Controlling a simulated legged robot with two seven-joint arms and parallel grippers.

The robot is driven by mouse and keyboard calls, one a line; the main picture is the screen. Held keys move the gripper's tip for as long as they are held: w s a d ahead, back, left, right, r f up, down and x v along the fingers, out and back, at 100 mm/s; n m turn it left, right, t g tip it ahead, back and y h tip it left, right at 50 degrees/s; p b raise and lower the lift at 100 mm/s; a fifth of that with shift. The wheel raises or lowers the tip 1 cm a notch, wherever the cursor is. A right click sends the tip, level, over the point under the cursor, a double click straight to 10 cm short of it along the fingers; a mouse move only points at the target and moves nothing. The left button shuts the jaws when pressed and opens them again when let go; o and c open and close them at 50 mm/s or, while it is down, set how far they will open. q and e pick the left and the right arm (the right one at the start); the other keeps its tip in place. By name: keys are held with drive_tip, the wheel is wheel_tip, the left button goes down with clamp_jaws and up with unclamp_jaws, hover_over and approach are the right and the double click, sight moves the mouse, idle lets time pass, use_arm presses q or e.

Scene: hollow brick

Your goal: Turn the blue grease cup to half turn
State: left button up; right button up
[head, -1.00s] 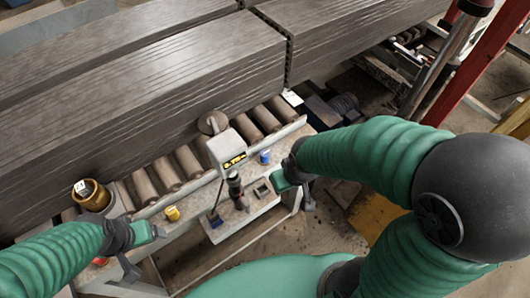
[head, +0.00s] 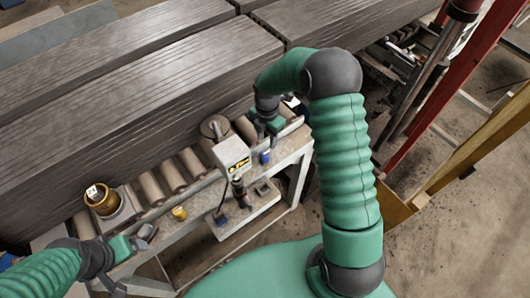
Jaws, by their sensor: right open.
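The blue grease cup (head: 265,156) stands upright on the pale bench rail, just right of a white box with a small display (head: 231,155). My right gripper (head: 267,132) is open and points down just above and behind the blue cup, its fingers close to it. The cup's body shows below the fingers, and I cannot tell whether they touch it. My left gripper (head: 120,262) is at the lower left over the bench end, its fingers apart and nothing seen between them.
A yellow cup (head: 179,213) stands on the rail further left. A brass-coloured pot (head: 102,200) is beyond it. A black-handled tool (head: 238,190) stands on the small shelf before the display box. Rollers (head: 163,179) and large grey beams (head: 150,110) lie behind.

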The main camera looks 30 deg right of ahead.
sight(264, 154)
drive_tip(key=f+p, duration=0.1)
drive_tip(key=f, duration=0.2)
drive_tip(key=f+p, duration=0.1)
drive_tip(key=f, duration=0.3)
drive_tip(key=f+p, duration=0.1)
drive_tip(key=f, duration=0.3)
drive_tip(key=shift+w+a, duration=0.25)
drive_tip(key=shift+a, duration=0.15)
drive_tip(key=shift+f, duration=0.15)
drive_tip(key=shift+s+d, duration=0.1)
drive_tip(key=shift+d, duration=0.05)
drive_tip(key=shift+f, duration=0.1)
drive_tip(key=shift+c, duration=0.2)
drive_tip(key=shift+d, duration=0.15)
drive_tip(key=shift+c, duration=1.2)
clamp_jaws()
